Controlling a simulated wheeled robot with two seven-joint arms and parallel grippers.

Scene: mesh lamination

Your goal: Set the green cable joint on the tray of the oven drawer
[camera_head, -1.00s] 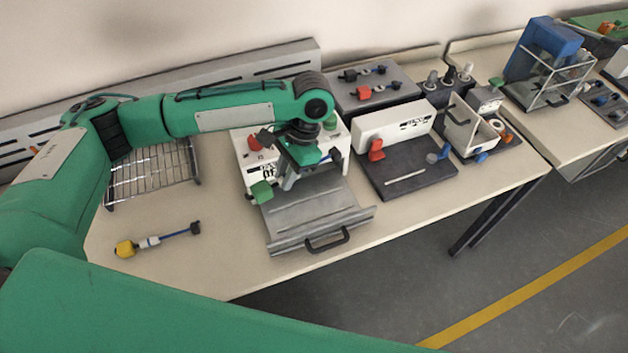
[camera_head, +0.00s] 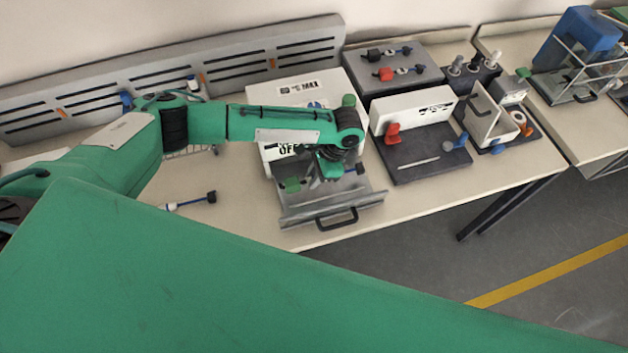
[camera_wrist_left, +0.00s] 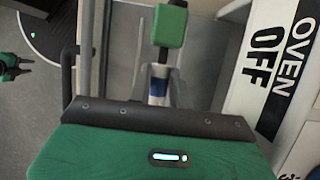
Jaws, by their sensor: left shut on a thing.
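The green cable joint (camera_wrist_left: 168,27) has a green block on a shaft with white and blue bands. My left gripper (camera_head: 312,181) is shut on it. In the head view the joint's green end (camera_head: 292,184) points left, over the inner part of the pulled-out oven drawer. The drawer's grey tray (camera_head: 325,205) is bare where it shows, with a black handle (camera_head: 338,219) in front. The white oven (camera_head: 285,97) stands behind, partly covered by my arm. Whether the joint touches the tray is unclear.
Another cable joint (camera_head: 190,203) lies on the table left of the drawer, its left end hidden. A dark board with a white block (camera_head: 415,112) stands right of the oven. A wire rack lies behind my arm.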

